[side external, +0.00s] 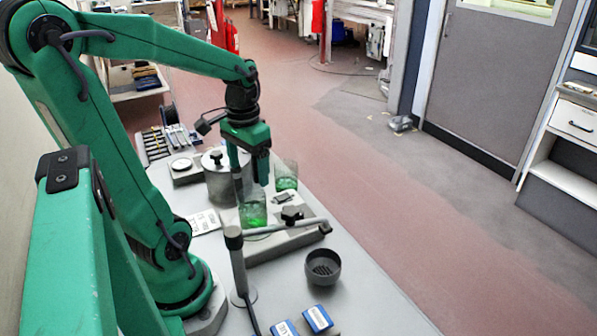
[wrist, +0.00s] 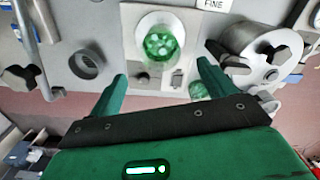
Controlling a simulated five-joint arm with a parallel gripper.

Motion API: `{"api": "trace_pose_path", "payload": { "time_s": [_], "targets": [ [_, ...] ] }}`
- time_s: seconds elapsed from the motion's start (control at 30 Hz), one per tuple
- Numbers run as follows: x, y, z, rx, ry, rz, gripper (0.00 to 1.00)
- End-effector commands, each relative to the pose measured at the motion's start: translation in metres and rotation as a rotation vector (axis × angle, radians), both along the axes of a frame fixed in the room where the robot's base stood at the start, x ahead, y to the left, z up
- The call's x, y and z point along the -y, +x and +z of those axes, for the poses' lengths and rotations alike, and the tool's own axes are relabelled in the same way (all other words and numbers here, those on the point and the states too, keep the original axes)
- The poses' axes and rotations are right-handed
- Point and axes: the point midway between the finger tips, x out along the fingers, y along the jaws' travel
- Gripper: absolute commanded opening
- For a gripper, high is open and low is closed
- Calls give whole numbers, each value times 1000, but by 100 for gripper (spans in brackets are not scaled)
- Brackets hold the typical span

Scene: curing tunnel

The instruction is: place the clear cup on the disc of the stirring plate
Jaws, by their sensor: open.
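A clear cup with green contents (side external: 252,212) stands upright on the pale disc (wrist: 140,32) of the grey stirring plate (side external: 290,240).
A lidded metal pot (side external: 219,182) stands close to the left of the cup. A dark bowl (side external: 323,267) and a stand with a horizontal rod (side external: 237,262) are at the front. Two blue-and-white boxes (side external: 318,318) lie nearby. The bench (side external: 365,300) is clear at the front right.

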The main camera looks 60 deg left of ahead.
Motion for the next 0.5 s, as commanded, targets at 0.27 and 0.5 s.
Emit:
{"api": "trace_pose_path", "payload": {
  "time_s": [0.27,0.5],
  "targets": [
    [22,9,11,76,40,-58,82],
    [68,18,32,240,86,-168,82]
  ]
}}
